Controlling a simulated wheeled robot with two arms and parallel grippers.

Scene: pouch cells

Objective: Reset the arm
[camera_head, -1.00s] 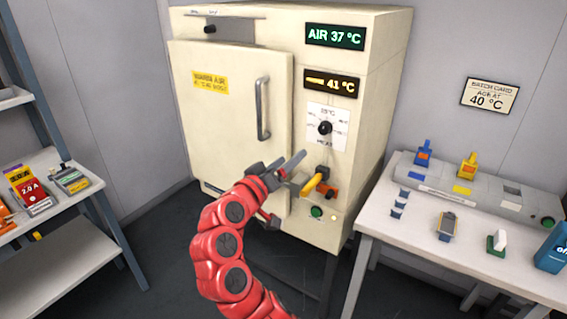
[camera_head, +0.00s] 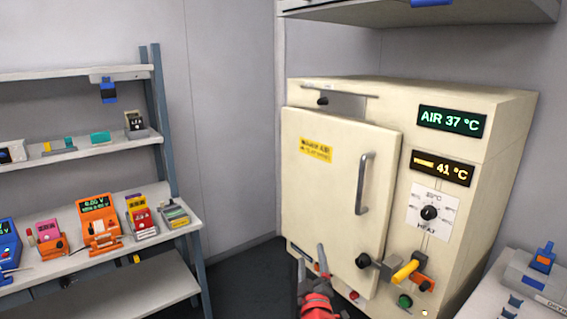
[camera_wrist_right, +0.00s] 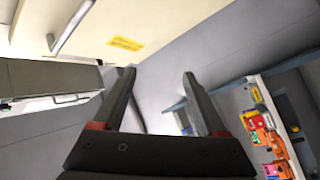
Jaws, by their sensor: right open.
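My right arm's red end shows at the bottom of the head view, with the right gripper (camera_head: 311,254) open and empty in front of the lower part of the cream cabinet's door (camera_head: 330,200). In the right wrist view the open fingers (camera_wrist_right: 158,73) have nothing between them. The cabinet (camera_head: 470,165) stands behind, reading AIR 37 °C and 41 °C. Its yellow handle (camera_head: 405,270) lies to the right of the gripper, apart from it. My left gripper is not in view.
A shelf rack (camera_head: 160,120) on the left holds several coloured meters, among them an orange one (camera_head: 99,222). A white table (camera_head: 480,290) with a blue-handled device (camera_head: 543,257) is at the lower right. An overhead shelf (camera_head: 460,14) hangs above the cabinet. Dark floor lies between rack and cabinet.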

